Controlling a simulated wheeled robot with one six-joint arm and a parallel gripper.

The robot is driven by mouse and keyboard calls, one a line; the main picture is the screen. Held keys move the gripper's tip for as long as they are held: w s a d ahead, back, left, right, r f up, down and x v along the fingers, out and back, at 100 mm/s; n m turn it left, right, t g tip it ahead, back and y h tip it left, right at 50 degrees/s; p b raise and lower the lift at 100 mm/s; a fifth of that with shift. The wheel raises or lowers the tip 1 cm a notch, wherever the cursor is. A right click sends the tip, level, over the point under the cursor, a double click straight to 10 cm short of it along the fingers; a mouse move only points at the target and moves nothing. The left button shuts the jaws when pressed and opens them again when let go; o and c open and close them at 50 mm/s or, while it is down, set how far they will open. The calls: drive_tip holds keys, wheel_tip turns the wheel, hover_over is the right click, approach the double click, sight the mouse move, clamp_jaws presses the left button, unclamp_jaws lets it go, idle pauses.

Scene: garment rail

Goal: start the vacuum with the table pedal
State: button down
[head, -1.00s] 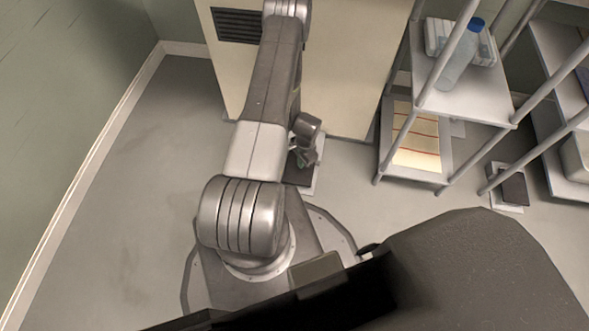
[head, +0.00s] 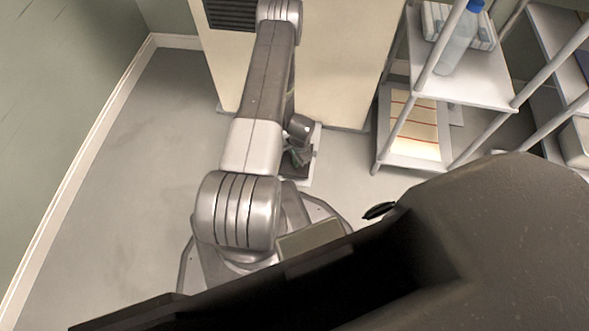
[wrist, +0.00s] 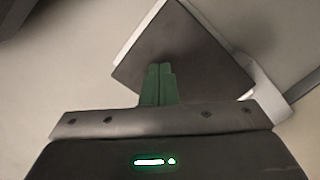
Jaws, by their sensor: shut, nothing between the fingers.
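A floor pedal (head: 296,172) with a dark pad on a white base lies at the foot of the large cream cabinet. In the wrist view its dark pad (wrist: 190,50) fills the upper middle, turned at an angle, with the white base showing along its edges. My gripper (head: 297,157) points down over the pedal, partly hidden by my arm. In the wrist view my green fingers (wrist: 158,68) are together and empty, with their tips in front of the lower left part of the pad. I cannot tell whether they touch it. No vacuum can be made out.
The cream cabinet (head: 335,65) with a dark vent (head: 231,14) stands behind the pedal. A white-shelved rack (head: 472,78) with a blue-capped bottle (head: 456,42) stands to the right. A striped sheet (head: 414,128) lies on its lower shelf. The floor (head: 130,170) at left is clear.

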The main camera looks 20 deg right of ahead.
drive_tip(key=shift+f, duration=0.5)
drive_tip(key=shift+f, duration=0.1)
wheel_tip(320, 180, down, 4)
drive_tip(key=b, duration=0.4)
drive_tip(key=shift+r, duration=0.4)
drive_tip(key=shift+w+d+r, duration=0.15)
drive_tip(key=shift+d+r, duration=0.05)
drive_tip(key=shift+d, duration=0.5)
drive_tip(key=shift+w+d+r, duration=0.15)
drive_tip(key=shift+d+r, duration=0.05)
drive_tip(key=shift+d, duration=0.45)
drive_tip(key=shift+w+d+r, duration=0.1)
drive_tip(key=shift+d, duration=0.05)
drive_tip(key=shift+r, duration=0.1)
wheel_tip(320, 180, up, 14)
drive_tip(key=d+p, duration=0.1)
drive_tip(key=p, duration=0.3)
drive_tip(key=shift+f+p, duration=0.2)
drive_tip(key=shift+p, duration=0.1)
